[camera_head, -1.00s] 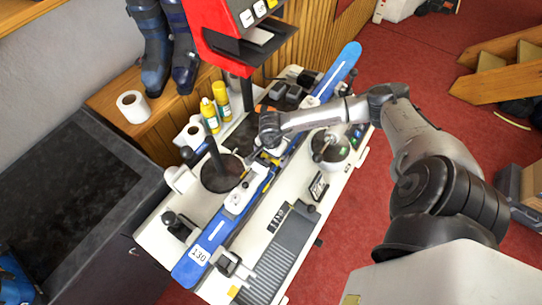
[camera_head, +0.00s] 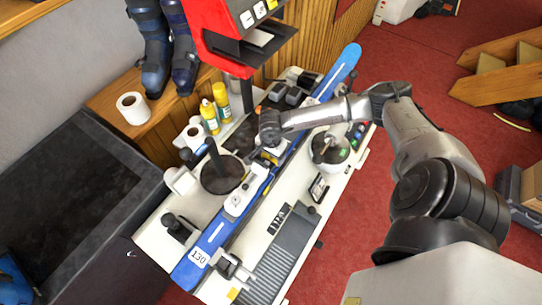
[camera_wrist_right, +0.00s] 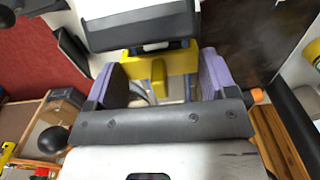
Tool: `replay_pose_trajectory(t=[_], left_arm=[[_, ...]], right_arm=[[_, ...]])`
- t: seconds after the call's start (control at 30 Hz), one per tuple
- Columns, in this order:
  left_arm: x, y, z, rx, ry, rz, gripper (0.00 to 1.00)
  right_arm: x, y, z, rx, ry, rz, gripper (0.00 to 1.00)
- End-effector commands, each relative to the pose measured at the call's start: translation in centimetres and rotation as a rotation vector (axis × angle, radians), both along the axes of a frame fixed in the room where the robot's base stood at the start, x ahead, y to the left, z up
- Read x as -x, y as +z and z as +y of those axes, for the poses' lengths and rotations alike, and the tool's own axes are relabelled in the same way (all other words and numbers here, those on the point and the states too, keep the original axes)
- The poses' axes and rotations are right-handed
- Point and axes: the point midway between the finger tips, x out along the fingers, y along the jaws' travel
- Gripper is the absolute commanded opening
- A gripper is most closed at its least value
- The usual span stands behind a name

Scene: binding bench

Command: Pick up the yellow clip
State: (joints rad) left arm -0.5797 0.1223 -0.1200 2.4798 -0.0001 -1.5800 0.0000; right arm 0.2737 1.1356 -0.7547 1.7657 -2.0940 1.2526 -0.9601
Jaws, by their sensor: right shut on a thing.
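The yellow clip (camera_wrist_right: 158,63) shows in the right wrist view between the two purple finger pads of my right gripper (camera_wrist_right: 163,78). The gripper is shut on the clip. In the head view my right gripper (camera_head: 268,153) is over the middle of the blue ski, and only a little yellow shows below the hand. The hand hides most of the clip there. I cannot tell whether the clip touches the ski or the binding. My left gripper is not in view.
The blue ski (camera_head: 216,235) lies lengthwise along the white bench (camera_head: 155,238). A red machine (camera_head: 232,40) stands behind. Yellow bottles (camera_head: 209,115), a round black plate (camera_head: 222,176) and a round metal pot (camera_head: 328,152) are near the hand.

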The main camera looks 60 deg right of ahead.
Motion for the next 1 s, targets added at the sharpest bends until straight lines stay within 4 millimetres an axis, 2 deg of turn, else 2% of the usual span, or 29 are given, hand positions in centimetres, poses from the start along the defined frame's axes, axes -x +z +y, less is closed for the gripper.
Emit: replay_pose_trajectory(t=[0.17,0.5,0.8,1.0], left_arm=[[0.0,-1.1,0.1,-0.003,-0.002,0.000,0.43],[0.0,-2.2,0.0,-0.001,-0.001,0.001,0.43],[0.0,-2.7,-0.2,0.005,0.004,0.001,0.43],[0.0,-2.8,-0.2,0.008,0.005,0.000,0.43]], right_arm=[[-0.1,2.9,-0.1,0.004,0.002,-0.005,0.54],[5.1,6.3,-3.8,0.008,0.001,0.002,0.54],[7.9,8.5,-5.7,0.006,0.001,0.003,0.54],[8.9,9.3,-6.5,0.002,0.001,0.001,0.54]])
